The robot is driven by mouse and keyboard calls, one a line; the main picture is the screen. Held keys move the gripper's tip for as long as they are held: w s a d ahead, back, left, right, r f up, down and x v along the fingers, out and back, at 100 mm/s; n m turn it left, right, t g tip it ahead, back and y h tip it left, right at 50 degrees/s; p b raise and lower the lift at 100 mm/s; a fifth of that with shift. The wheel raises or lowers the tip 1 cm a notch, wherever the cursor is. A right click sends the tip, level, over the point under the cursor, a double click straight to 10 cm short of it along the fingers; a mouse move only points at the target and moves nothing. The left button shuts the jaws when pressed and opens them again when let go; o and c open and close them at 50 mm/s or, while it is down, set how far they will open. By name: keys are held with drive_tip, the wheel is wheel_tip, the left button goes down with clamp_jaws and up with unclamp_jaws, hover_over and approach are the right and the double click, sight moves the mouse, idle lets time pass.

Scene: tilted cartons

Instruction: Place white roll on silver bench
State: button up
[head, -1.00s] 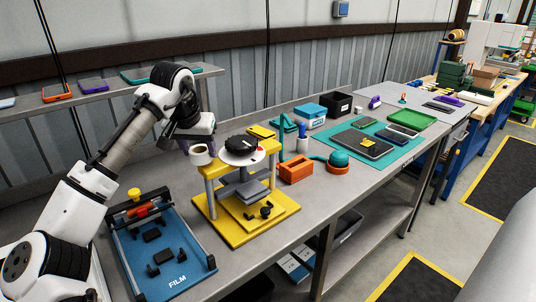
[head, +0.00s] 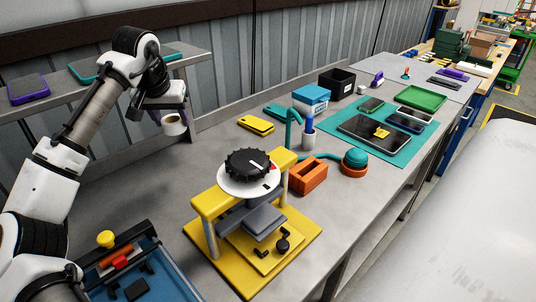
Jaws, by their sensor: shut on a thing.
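The white roll (head: 174,126) hangs below my gripper (head: 166,113) at the upper left of the head view, its round end with a brownish core facing the camera. My gripper is shut on the roll; its fingers are partly hidden by the wrist and the roll. The silver bench (head: 148,188) is the long grey metal top running from lower left to upper right. The roll appears above the bench's back part, left of the yellow press, with no contact with the bench visible.
A yellow press with a black dial (head: 248,165) stands at the front middle, beside a blue film tray (head: 150,262). An orange block (head: 307,176), pen cup (head: 308,140) and teal mat (head: 400,152) lie to the right. A raised shelf (head: 110,88) runs behind.

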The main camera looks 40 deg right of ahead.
wheel_tip(320, 180, down, 20)
drive_tip(key=p, duration=0.4)
drive_tip(key=shift+r+p, duration=0.1)
drive_tip(key=shift+p, duration=0.25)
drive_tip(key=o, duration=1)
drive_tip(key=b+v, duration=0.3)
drive_tip(key=v, duration=0.9)
